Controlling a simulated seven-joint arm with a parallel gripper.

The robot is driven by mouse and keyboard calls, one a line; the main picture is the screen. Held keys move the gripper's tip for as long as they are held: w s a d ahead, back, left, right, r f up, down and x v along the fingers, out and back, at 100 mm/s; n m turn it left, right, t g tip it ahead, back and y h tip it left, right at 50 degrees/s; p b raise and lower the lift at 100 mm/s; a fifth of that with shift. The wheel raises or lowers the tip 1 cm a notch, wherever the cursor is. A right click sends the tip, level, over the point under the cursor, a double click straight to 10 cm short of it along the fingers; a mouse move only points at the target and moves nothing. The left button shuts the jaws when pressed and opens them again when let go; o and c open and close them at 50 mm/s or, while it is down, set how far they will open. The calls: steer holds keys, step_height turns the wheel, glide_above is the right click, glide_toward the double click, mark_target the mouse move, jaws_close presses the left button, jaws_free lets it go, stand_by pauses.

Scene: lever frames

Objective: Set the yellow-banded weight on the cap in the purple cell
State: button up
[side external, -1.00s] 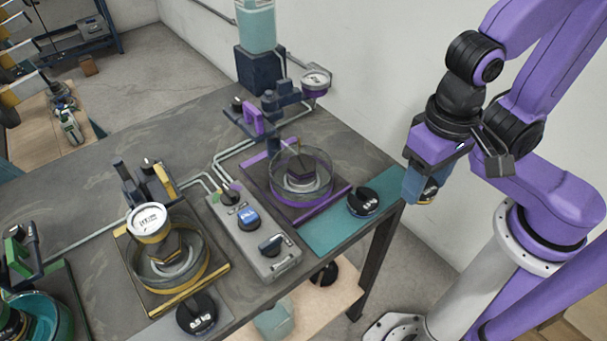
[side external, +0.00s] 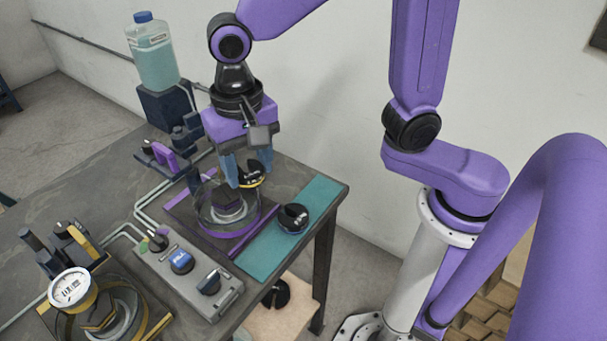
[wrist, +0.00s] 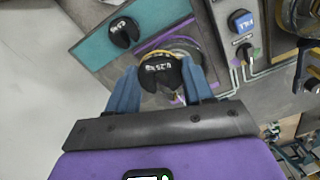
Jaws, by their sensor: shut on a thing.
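The yellow-banded weight (side external: 254,174) is a black slotted disc with a thin yellow band. My gripper (side external: 241,174) is shut on it, and in the wrist view the weight (wrist: 160,71) sits between the blue fingers with white lettering towards the camera. The purple cell (side external: 253,238) is a purple-edged tray with a clear round glass wall. The dark cap (side external: 229,201) stands inside that wall, partly seen through the glass. The weight is above the back right of the glass wall, and its exact height over the cap is hard to tell.
Another black weight (side external: 293,218) rests on the teal mat (side external: 268,262) right of the cell. A grey control box (side external: 187,275) stands in front. A purple-handled fixture (side external: 163,155) and a bottle (side external: 153,52) are behind left. The yellow cell with a gauge (side external: 72,288) is front left.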

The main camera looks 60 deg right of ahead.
steer(key=m, duration=0.1)
glide_toward(226, 195)
steer(key=shift+f, duration=3)
steer(key=shift+f, duration=0.25)
steer(key=o, duration=1.3)
steer(key=shift+r, duration=0.1)
step_height(226, 195, up, 17)
steer(key=shift+r, duration=0.15)
